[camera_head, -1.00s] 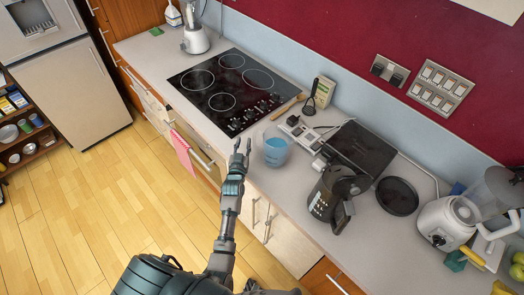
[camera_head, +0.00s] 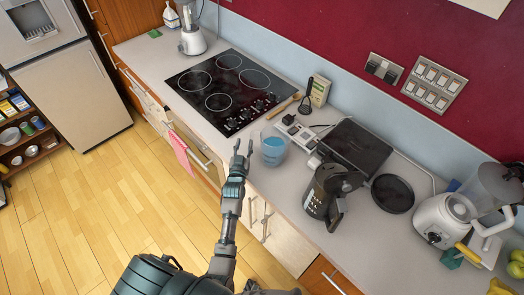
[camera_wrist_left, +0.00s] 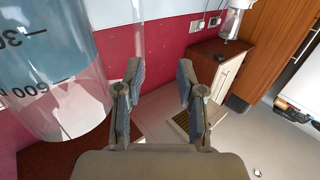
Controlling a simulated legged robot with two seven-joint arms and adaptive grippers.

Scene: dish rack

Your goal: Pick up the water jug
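The water jug (camera_head: 273,150) is a clear container with blue liquid, upright on the counter in front of the stove. My left gripper (camera_head: 243,152) is open and empty, just left of the jug near the counter's front edge. In the left wrist view, the jug (camera_wrist_left: 62,70) is large at the left, with volume markings on its wall. There the open fingers (camera_wrist_left: 160,85) are to its right, with nothing held between them. A clear upright strip behind the left finger may be the jug's handle. My right gripper is not in view.
The black stove top (camera_head: 228,88) lies behind the jug. A power strip (camera_head: 297,132) lies close behind the jug. The floor left of the counter is clear.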

